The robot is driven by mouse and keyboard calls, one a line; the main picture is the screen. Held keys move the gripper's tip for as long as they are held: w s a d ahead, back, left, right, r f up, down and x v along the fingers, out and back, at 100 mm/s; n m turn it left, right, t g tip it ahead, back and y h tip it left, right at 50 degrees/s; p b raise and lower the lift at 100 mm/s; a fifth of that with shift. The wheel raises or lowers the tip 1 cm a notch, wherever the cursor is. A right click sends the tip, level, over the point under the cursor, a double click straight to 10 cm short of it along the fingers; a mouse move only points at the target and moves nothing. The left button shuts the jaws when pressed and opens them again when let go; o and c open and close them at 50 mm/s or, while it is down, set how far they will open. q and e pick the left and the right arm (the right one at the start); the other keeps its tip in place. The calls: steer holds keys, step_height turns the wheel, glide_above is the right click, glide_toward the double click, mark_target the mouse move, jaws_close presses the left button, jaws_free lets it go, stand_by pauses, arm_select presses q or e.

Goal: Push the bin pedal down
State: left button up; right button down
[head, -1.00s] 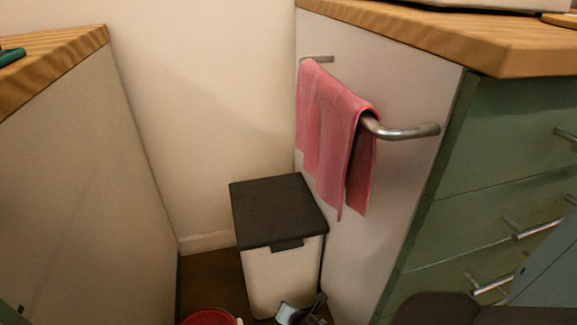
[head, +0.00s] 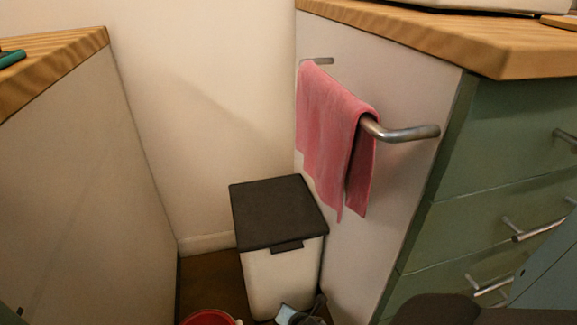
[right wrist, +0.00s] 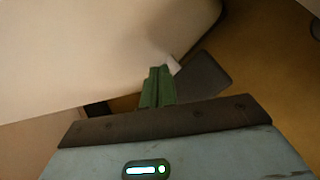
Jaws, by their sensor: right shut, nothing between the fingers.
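The bin has a white body (head: 280,278) and a dark lid (head: 279,213). It stands on the floor against the white cabinet side, and its lid is down. Its pedal is not visible in the head view. In the right wrist view, my right gripper (right wrist: 158,76) has its green fingers together and empty. A dark flat piece (right wrist: 207,76) that looks like the pedal lies just beyond and right of the fingertips, low beside a large pale surface (right wrist: 90,55). I cannot tell whether the fingers touch it. My left gripper is not in view.
A red round container (head: 208,318) stands at the bottom edge, left of the bin. A pink towel (head: 332,125) hangs from a metal rail (head: 405,132) above the bin's right. Green drawers (head: 490,205) with handles are at right. Brown floor (head: 207,272) shows left of the bin.

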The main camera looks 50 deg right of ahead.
steer(key=shift+f, duration=0.15)
stand_by(0.4)
steer(key=shift+f+b, duration=0.3)
steer(key=shift+b, duration=0.05)
stand_by(0.3)
steer(key=shift+f+b, duration=0.25)
steer(key=shift+b, duration=0.05)
